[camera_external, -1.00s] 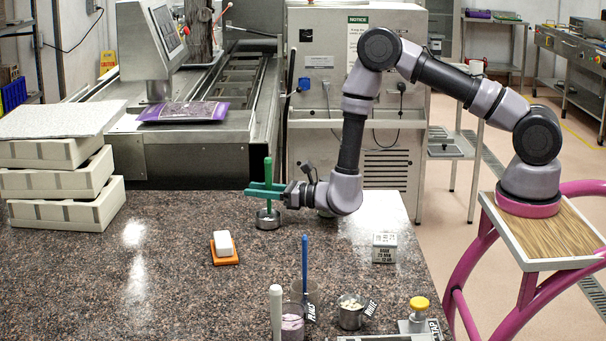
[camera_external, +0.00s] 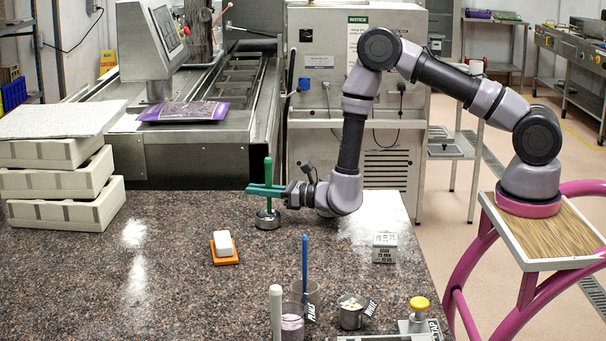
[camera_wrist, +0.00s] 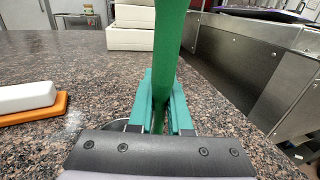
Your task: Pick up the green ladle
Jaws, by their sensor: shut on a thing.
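The green ladle stands upright at the back of the speckled countertop (camera_external: 180,270); its green handle (camera_external: 268,170) rises above my gripper (camera_external: 262,191). Its metal bowl end (camera_external: 268,222) is below the fingers, at or very near the counter. My gripper has green fingers and is shut around the handle, coming in from the right. In the wrist view the ladle handle (camera_wrist: 167,45) runs up between the two fingertips (camera_wrist: 160,85). The bowl is mostly hidden there behind the gripper body.
A white block on an orange tray (camera_external: 225,258) lies left of centre. Stacked cream moulds (camera_external: 60,185) stand at the left. Containers, including a cup of white pieces (camera_external: 351,312), crowd the front edge. A steel machine (camera_external: 190,160) stands behind the counter. The counter's middle is clear.

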